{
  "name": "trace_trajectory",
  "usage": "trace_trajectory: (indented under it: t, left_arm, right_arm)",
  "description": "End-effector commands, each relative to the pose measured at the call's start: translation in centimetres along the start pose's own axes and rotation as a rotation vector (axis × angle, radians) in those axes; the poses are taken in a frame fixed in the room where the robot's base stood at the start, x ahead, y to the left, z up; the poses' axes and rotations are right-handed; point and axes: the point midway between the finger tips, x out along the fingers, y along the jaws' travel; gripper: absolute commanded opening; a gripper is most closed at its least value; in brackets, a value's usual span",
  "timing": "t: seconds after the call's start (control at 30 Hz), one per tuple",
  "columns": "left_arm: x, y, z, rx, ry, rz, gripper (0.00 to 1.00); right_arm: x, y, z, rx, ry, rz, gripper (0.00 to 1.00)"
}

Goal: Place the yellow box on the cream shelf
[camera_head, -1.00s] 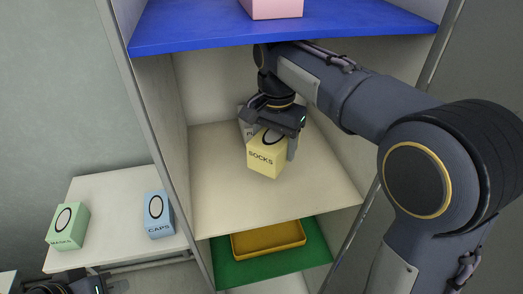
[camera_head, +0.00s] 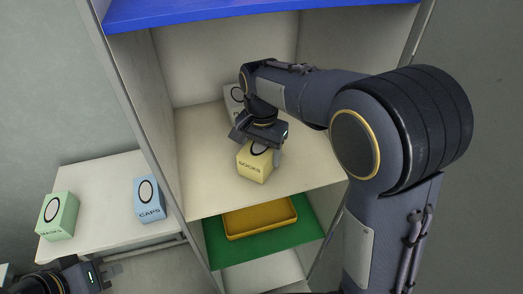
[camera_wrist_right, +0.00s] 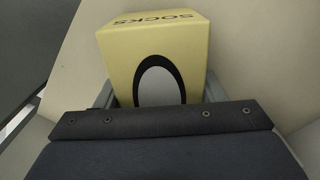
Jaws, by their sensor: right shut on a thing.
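The yellow box (camera_head: 254,166), marked SOCKS, is upright at the cream shelf (camera_head: 205,193), near its front middle. I cannot tell whether its base touches the shelf. My right gripper (camera_head: 262,149) is shut on the box from above and behind, with a finger on each side. In the right wrist view, the yellow box (camera_wrist_right: 155,55) sits between the fingers, its oval mark facing the camera. My left gripper (camera_head: 113,272) is at the bottom left, away from the shelf, and its jaw gap is not clear.
A white box (camera_head: 232,96) stands behind on the cream shelf, partly hidden by my right arm. A blue shelf (camera_head: 200,17) is above; a green shelf (camera_head: 222,256) with a yellow tray (camera_head: 260,219) is below. Green (camera_head: 58,216) and blue (camera_head: 149,199) boxes stand on the side table (camera_head: 100,215).

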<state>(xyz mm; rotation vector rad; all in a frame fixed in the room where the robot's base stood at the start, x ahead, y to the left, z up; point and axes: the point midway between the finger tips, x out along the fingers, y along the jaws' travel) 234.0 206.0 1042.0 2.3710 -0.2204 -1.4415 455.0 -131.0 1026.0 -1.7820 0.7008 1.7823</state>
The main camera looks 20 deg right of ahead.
Motion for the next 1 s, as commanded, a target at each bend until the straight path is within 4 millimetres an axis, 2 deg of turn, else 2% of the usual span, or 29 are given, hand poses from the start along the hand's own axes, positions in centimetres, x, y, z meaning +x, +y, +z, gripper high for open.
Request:
trace_trajectory:
  t: [0.13,0.17,0.3,0.57,0.67,1.0]
  left_arm:
    - [0.2,-0.1,0.1,0.0,0.0,0.0,0.0]
    - [0.1,-0.1,0.1,0.0,0.0,0.0,0.0]
    - [0.1,-0.1,0.1,0.0,0.0,0.0,0.0]
    - [0.1,0.0,0.0,0.0,0.0,0.0,0.0]
    - [-0.1,0.0,0.0,0.0,0.0,0.0,0.0]
    - [-0.1,0.1,-0.1,0.0,0.0,0.0,0.0]
  right_arm:
    - [0.4,0.0,0.0,0.0,0.0,0.0,0.39]
    - [0.3,0.0,0.0,-0.001,0.0,0.0,0.67]
    - [0.3,0.0,0.0,-0.001,0.0,0.0,0.85]
    - [0.2,0.0,0.0,-0.001,0.0,0.0,0.85]
    - [-0.4,-0.1,0.0,-0.001,0.001,-0.002,0.85]
    - [-5.8,-0.1,-0.1,-0.002,0.002,-0.004,0.85]
